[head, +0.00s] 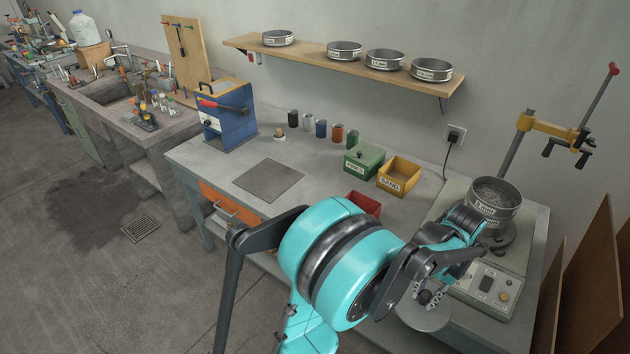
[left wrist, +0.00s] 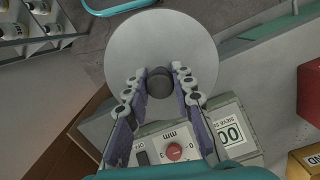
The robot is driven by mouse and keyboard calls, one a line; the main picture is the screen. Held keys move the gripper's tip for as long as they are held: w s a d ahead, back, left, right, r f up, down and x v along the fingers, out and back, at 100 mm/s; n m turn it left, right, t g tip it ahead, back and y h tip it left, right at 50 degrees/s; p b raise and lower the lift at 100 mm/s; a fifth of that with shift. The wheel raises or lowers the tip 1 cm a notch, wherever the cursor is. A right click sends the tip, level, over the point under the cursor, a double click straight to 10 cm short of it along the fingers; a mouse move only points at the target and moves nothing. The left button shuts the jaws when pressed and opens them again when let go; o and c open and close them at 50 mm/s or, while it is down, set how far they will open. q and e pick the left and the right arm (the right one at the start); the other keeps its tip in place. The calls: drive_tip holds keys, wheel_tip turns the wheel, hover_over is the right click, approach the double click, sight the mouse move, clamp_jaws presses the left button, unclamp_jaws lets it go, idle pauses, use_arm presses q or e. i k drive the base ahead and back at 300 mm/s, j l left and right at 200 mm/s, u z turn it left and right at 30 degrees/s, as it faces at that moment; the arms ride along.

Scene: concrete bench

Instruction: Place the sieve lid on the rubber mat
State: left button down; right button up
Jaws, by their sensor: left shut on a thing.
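The sieve lid (head: 412,317) is a flat grey disc with a dark knob, held in the air near the front of the shaker's control panel. It also fills the upper middle of the left wrist view (left wrist: 150,35). My left gripper (head: 428,296) is shut on the knob; in the left wrist view its fingers (left wrist: 159,82) stand on either side of the knob. The rubber mat (head: 268,180) is a dark grey square lying flat and bare on the bench, well to the left of the lid. My right gripper is not in view.
The sieve shaker (head: 487,290) carries a sieve (head: 494,200) at the bench's right end. A green box (head: 364,160), a yellow bin (head: 399,176) and a red bin (head: 363,204) lie between lid and mat. A blue device (head: 225,115) and several small jars stand behind the mat.

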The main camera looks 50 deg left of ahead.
sight(269, 178)
drive_tip(key=j, duration=2.15)
drive_tip(key=i+j, duration=0.15)
drive_tip(key=j, duration=2)
